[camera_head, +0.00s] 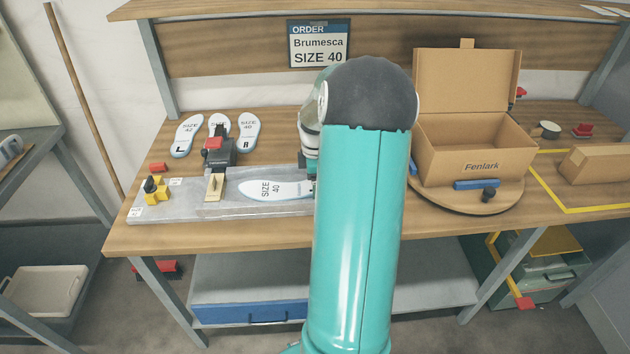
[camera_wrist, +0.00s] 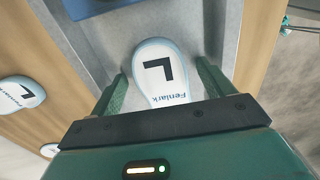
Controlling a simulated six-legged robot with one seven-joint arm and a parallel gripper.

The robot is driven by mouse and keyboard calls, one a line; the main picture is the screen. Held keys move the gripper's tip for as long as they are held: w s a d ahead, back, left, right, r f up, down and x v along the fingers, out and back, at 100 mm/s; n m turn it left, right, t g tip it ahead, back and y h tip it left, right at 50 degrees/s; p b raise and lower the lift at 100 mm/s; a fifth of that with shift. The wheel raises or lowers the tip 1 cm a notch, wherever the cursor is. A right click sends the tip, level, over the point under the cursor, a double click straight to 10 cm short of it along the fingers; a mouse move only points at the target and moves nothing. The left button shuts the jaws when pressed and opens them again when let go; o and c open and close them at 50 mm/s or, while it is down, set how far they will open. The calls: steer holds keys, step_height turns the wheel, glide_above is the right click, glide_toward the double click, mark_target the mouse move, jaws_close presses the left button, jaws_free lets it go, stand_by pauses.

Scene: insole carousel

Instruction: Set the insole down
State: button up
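The insole (camera_head: 270,189), white with a pale blue edge and marked SIZE 40, lies flat on the grey fixture (camera_head: 150,211) in the head view. In the wrist view the rounded end of the insole (camera_wrist: 162,60) shows a black L and the word Fenlark. The two green fingers of my gripper (camera_wrist: 161,70) stand on either side of this end, with a visible gap at each side. My gripper is open around the insole. In the head view my teal arm hides most of the gripper and the fixture's right end.
Several other insoles (camera_head: 249,131) lie behind the fixture. An open Fenlark box (camera_head: 480,155) sits on a round turntable (camera_head: 465,198) at the right. An order sign (camera_head: 319,44) reads Brumesca SIZE 40.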

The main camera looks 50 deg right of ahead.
step_height(320, 180, up, 12)
steer(key=shift+r, duration=0.2)
stand_by(0.4)
steer(key=w+a+r+m+t+h, duration=0.15)
steer(key=a+r, duration=0.25)
steer(key=a, duration=0.7)
steer(key=w+a+r+m, duration=0.15)
steer(key=a+r, duration=0.25)
steer(key=a, duration=0.7)
steer(key=s+a+m+t, duration=0.2)
steer(key=s+a, duration=0.3)
steer(key=a, duration=0.4)
steer(key=s+a+m+t+y, duration=0.1)
steer(key=s+a, duration=0.4)
steer(key=a, duration=0.5)
steer(key=shift+s+a+f+m+t, duration=0.2)
steer(key=shift+s+f+m+t, duration=0.25)
steer(key=shift+m, duration=0.65)
